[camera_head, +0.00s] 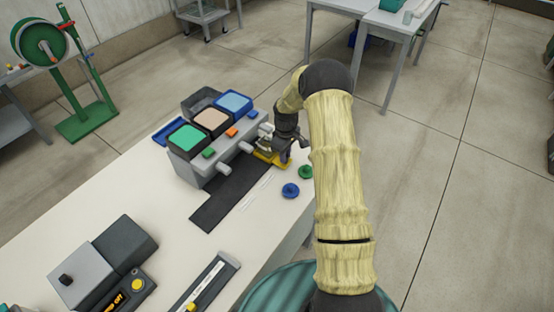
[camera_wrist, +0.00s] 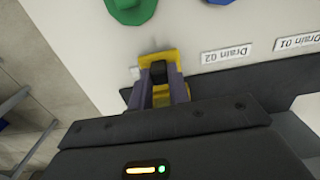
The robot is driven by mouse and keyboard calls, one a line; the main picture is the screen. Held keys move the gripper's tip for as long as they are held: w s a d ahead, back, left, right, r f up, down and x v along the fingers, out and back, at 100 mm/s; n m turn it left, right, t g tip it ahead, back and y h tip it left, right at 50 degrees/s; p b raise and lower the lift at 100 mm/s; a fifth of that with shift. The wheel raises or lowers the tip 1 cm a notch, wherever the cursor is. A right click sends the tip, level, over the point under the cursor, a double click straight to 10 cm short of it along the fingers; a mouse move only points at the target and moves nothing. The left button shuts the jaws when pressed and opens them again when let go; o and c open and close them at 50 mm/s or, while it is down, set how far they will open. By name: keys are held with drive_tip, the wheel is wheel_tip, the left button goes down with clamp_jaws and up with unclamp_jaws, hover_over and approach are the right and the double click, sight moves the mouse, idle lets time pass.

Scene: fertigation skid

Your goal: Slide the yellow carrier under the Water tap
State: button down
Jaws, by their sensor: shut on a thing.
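The yellow carrier (camera_head: 264,159) sits at the far right end of the black track (camera_head: 232,192) on the table, near the tap at the blue-topped end of the skid. My gripper (camera_head: 284,150) is over it and shut on it. In the wrist view, the yellow carrier (camera_wrist: 163,57) shows between and beyond the dark fingers of my gripper (camera_wrist: 160,80). The skid's taps (camera_head: 246,147) stick out over the track side. I cannot read which tap is Water. My gripper hides part of the carrier.
The grey skid (camera_head: 205,172) carries green, beige and blue tops. A blue knob (camera_head: 290,190) and a green knob (camera_head: 305,171) lie near the table's right edge. Labels Drain 02 (camera_wrist: 227,54) and Drain 01 (camera_wrist: 297,41) lie beside the track. The track's near part is clear.

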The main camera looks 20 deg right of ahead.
drive_tip(key=shift+w+d+r, duration=0.1)
drive_tip(key=shift+w+d, duration=0.55)
drive_tip(key=c, duration=1.7)
unclamp_jaws()
drive_tip(key=o, duration=0.4)
drive_tip(key=shift+d, duration=0.2)
drive_tip(key=shift+s, duration=0.15)
drive_tip(key=shift+a, duration=0.1)
wheel_tip(320, 180, up, 17)
drive_tip(key=shift+r+b, duration=0.15)
drive_tip(key=shift+b, duration=0.7)
